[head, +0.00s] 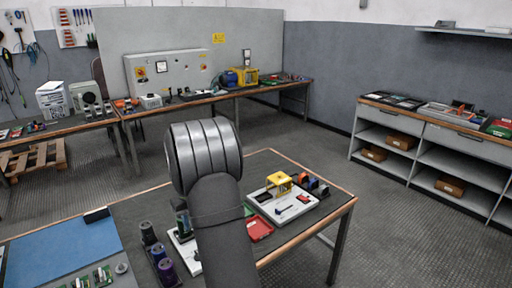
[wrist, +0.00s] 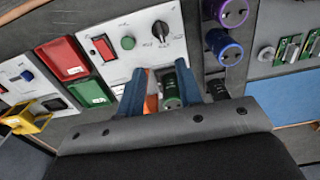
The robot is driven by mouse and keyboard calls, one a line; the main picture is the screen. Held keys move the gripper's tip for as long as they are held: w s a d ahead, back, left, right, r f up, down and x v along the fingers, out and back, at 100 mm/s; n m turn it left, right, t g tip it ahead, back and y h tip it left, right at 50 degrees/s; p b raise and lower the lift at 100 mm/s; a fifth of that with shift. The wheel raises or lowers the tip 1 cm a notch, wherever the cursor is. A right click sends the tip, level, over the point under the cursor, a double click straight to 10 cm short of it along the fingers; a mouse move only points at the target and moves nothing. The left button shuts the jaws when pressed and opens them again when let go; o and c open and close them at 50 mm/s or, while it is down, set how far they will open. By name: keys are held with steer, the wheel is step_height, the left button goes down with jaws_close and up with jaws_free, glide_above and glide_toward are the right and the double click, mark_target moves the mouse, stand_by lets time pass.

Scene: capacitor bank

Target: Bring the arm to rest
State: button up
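My gripper shows in the wrist view (wrist: 168,90) with two blue fingers pointing away from the camera. They look open, one on each side of a dark green cylinder (wrist: 172,98). A gap shows between the left finger and the cylinder. The cylinder stands at the edge of a white panel (wrist: 125,45) with a red switch, a green button and a black knob. In the head view my arm hides the gripper, and the green cylinder (head: 183,220) shows just left of the arm.
A red tray (head: 259,230) lies right of my arm, beside a white board (head: 290,209) with a yellow part (head: 279,182). Dark and purple cylinders (head: 166,271) stand at left. A blue mat (head: 60,255) lies farther left. Open floor surrounds the table's right side.

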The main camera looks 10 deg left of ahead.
step_height(320, 180, down, 15)
steer(key=shift+f, duration=0.15)
stand_by(0.5)
